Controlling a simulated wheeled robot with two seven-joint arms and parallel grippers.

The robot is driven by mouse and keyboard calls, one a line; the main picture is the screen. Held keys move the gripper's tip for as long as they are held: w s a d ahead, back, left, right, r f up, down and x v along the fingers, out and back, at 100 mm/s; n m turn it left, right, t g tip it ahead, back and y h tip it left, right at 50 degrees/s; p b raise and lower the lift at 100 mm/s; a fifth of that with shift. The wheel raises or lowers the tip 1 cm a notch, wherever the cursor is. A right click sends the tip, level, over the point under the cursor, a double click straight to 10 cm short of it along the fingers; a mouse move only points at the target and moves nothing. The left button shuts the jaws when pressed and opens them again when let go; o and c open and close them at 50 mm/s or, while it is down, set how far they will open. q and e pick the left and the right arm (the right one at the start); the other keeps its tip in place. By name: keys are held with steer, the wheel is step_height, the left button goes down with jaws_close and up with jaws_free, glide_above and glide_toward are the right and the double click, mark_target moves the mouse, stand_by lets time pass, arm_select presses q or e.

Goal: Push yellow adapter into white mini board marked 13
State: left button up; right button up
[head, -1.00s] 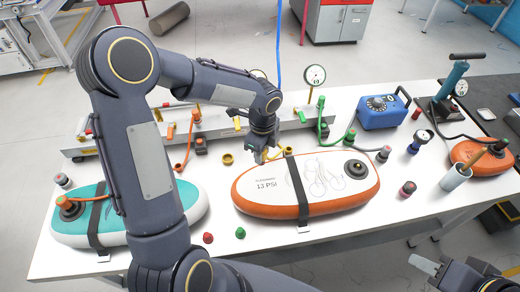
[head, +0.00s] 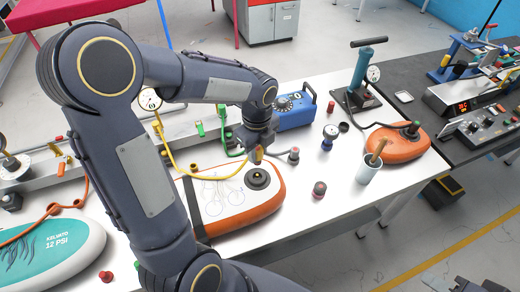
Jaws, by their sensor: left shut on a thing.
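The white mini board (head: 222,200) with an orange side lies on the table. Its mark is hidden behind my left arm. Its round black valve (head: 258,179) faces up near the right end. My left gripper (head: 257,150) points down just above and behind the valve. It is shut on the yellow adapter (head: 257,155), which shows as a small yellow-orange piece at the fingertips. A yellow hose (head: 188,170) runs from a gauge to the adapter. The adapter looks apart from the valve. Parts of my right gripper (head: 452,283) show at the bottom right edge; its fingers are unclear.
A teal and white board (head: 60,245) marked 12 PSI lies at the left. Behind the valve are a blue pump box (head: 293,112) and a green hose (head: 228,140).

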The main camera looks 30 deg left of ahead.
arm_select(q)
steer(key=shift+f, duration=0.1)
steer(key=b, duration=0.4)
glide_above(258, 175)
step_height(258, 175, down, 5)
steer(key=shift+f, duration=0.35)
stand_by(1.8)
steer(key=shift+f+b, duration=1)
steer(key=shift+f, duration=0.35)
steer(key=o, duration=1.1)
steer(key=shift+c, duration=0.2)
